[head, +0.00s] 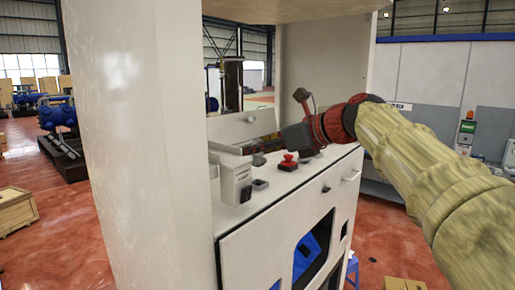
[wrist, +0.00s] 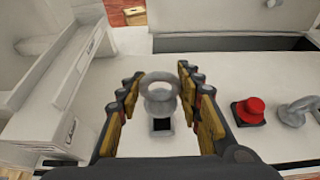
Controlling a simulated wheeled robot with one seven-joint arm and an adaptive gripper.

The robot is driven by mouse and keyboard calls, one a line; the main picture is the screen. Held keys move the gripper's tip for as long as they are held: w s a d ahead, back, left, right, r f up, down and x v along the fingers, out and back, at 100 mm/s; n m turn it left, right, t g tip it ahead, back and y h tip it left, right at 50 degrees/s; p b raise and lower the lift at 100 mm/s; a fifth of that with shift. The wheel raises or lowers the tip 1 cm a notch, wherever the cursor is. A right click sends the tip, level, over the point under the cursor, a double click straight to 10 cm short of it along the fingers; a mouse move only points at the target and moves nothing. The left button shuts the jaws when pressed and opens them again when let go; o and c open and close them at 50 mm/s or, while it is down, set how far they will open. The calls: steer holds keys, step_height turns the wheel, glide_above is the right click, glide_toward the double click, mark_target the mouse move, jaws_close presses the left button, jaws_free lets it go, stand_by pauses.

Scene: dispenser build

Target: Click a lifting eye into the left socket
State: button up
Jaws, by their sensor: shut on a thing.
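My gripper (wrist: 160,77) has its two yellow-padded fingers on either side of a grey lifting eye (wrist: 160,99) in the wrist view and is shut on it. The eye's ring faces up toward the camera. A dark square opening (wrist: 162,126) shows just below the eye in the picture. Whether the eye touches this opening or sits above it, I cannot tell. In the head view my dark gripper (head: 298,138) is over the white bench top, and the eye is hidden there.
A red button (wrist: 250,110) stands right of the gripper, with another grey ring-shaped piece (wrist: 295,110) beside it. A white rail-like housing (wrist: 55,85) lies on the left. In the head view a small grey box (head: 236,182) stands at the bench's left front, beside a white upright panel (head: 135,130).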

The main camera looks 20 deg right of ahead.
mark_target(258, 166)
steer(key=shift+f+b, duration=1.65)
steer(key=shift+f, duration=0.8)
steer(key=shift+p, duration=0.75)
steer(key=shift+f, duration=0.35)
stand_by(0.7)
stand_by(0.3)
steer(key=o, duration=1.3)
steer(key=shift+c, duration=0.2)
steer(key=o, duration=0.4)
steer(key=shift+o, duration=0.9)
